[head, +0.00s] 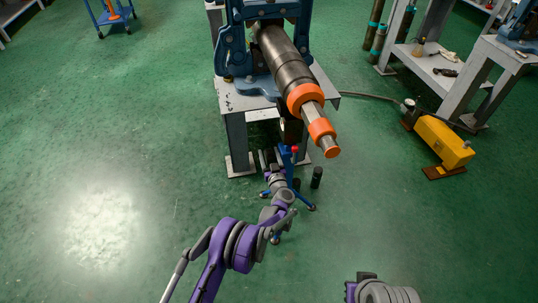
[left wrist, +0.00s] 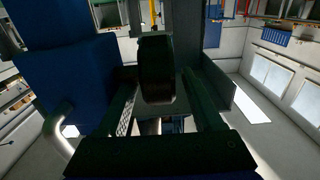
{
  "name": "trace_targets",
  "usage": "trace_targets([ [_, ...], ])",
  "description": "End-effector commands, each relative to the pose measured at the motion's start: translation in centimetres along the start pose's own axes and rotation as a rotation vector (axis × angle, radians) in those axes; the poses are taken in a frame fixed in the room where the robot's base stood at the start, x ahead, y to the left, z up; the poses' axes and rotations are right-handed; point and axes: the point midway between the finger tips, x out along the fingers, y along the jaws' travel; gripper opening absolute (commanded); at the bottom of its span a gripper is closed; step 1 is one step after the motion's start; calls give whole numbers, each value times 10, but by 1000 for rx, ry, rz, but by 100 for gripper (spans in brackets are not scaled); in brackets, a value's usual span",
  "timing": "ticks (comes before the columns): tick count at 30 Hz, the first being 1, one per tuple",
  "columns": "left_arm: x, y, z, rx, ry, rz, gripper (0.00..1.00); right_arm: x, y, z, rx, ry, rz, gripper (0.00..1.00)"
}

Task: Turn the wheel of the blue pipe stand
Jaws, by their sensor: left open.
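The blue pipe stand (head: 286,158) is low on the floor under the machine's pipe, with a small red part at its top and splayed feet. My left gripper (head: 267,158) is at the stand's left side, partly merged with it in the head view. In the left wrist view my left gripper (left wrist: 166,88) is open, its two dark fingers spread. A dark rounded piece, seemingly the stand's wheel (left wrist: 157,68), appears between the fingers; contact cannot be told. A big blue body (left wrist: 75,88) fills the left of that view. My right gripper is not in view.
A vise on a grey table (head: 236,100) holds a thick steel pipe (head: 290,70) with orange rings, jutting out above the stand. A small black cylinder (head: 316,177) stands right of it. A yellow unit (head: 443,142) lies farther right. The left floor is clear.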

Motion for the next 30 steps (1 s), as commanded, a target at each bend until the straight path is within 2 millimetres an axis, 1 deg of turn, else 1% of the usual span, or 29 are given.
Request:
trace_targets([
  [4, 0, 0, 0, 0, 0, 0, 68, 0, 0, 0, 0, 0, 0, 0],
  [5, 0, 0, 0, 0, 0, 0, 66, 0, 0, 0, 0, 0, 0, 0],
  [6, 0, 0, 0, 0, 0, 0, 58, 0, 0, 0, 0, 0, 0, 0],
  [11, 0, 0, 0, 0, 0, 0, 30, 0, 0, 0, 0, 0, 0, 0],
  [15, 0, 0, 0, 0, 0, 0, 4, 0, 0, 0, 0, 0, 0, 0],
  [16, 0, 0, 0, 0, 0, 0, 0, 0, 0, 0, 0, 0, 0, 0],
  [23, 0, 0, 0, 1, 5, 0, 0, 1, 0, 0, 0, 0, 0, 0],
  [26, -1, 0, 2, 1, 23, 0, 0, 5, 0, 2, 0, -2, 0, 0],
  [30, -1, 0, 4, 3, 79, 0, 0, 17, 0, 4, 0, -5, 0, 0],
])
